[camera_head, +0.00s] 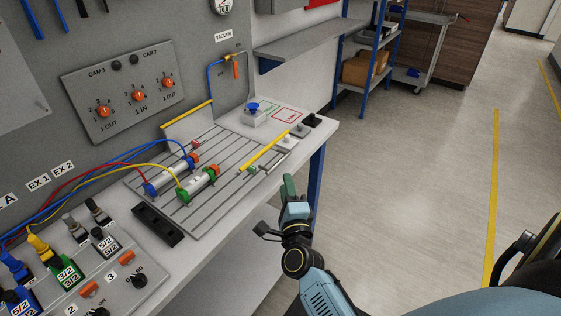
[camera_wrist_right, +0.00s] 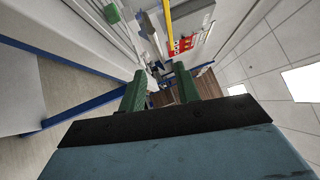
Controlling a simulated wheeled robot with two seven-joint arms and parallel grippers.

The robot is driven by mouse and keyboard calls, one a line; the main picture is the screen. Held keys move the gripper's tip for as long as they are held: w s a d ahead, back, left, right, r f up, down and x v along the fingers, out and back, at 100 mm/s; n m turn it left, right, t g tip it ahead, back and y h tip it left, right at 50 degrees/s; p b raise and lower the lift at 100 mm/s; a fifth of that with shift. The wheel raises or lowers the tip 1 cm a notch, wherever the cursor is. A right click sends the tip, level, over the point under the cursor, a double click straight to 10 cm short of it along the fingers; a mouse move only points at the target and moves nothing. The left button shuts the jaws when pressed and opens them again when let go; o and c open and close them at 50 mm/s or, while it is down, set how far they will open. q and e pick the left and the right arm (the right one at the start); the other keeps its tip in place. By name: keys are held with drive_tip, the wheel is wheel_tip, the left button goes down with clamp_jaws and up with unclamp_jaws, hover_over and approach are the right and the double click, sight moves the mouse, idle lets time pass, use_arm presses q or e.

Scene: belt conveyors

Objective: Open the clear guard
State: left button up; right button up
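I cannot make out a full clear sheet. A yellow-edged pale panel (camera_head: 188,122) stands at the back of the slotted plate (camera_head: 205,212). A second yellow strip (camera_head: 264,151) lies across the plate's right part, with a small green piece (camera_head: 251,169) near its lower end. Which of these belongs to the clear guard I cannot tell. My right gripper (camera_head: 289,187) is just off the bench's front edge, right of and below that strip. In the right wrist view its green fingers (camera_wrist_right: 161,88) are apart, with nothing between them. My left gripper is not in view.
Two cylinders with blue (camera_head: 166,178) and green (camera_head: 199,183) ends sit on the plate, with hoses running left. A button box (camera_head: 252,116) stands behind. Valves and switches fill the bench's near left. The floor (camera_head: 420,180) on the right is clear.

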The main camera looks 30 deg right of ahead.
sight(281, 160)
drive_tip(key=x, duration=0.9)
drive_tip(key=shift+w, duration=0.25)
drive_tip(key=shift+c, duration=0.2)
clamp_jaws()
